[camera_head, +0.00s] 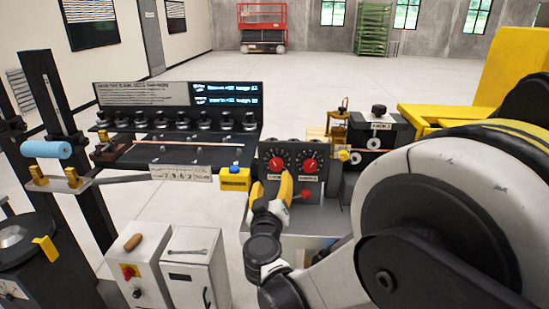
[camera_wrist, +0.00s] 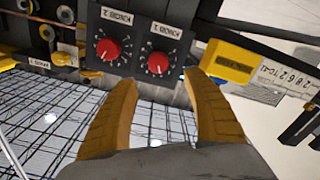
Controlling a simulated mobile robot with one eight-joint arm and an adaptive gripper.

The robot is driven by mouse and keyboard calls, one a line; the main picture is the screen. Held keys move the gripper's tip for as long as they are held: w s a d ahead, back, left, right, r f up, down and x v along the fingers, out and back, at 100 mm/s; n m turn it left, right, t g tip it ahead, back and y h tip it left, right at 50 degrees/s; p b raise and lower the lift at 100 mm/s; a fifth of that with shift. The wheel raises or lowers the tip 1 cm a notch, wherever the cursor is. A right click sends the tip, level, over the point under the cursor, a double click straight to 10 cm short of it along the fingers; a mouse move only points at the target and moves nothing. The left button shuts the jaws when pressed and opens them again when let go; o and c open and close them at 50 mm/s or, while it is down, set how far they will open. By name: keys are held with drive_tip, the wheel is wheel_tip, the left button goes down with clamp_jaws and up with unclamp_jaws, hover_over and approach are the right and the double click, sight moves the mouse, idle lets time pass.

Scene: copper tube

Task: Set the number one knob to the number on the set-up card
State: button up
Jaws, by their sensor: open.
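Two red knobs with white-marked dials sit on a dark panel (camera_head: 292,180). The left knob (camera_head: 276,164) and right knob (camera_head: 309,165) have small labels I cannot read surely. The wrist view looks turned over: the head view's left knob appears there at right (camera_wrist: 157,62), the other at left (camera_wrist: 108,49). My gripper (camera_head: 271,187) is open, its yellow fingers in front of and below the left knob, apart from it in the wrist view (camera_wrist: 164,88). A white card with handwritten digits (camera_head: 181,173) is left of the panel; whether it is the set-up card I cannot tell.
A yellow box (camera_head: 235,179) stands just left of the panel. A black rack with several dark knobs (camera_head: 178,122) and a copper tube is further left. A black roller unit (camera_head: 378,135) stands right. White cabinets (camera_head: 195,268) are at front left.

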sight(276, 166)
drive_tip(key=w, duration=0.3)
drive_tip(key=w+b, duration=0.1)
drive_tip(key=w, duration=0.6)
drive_tip(key=shift+w+d+b, duration=0.1)
drive_tip(key=shift+d+b, duration=0.25)
drive_tip(key=c, duration=1.2)
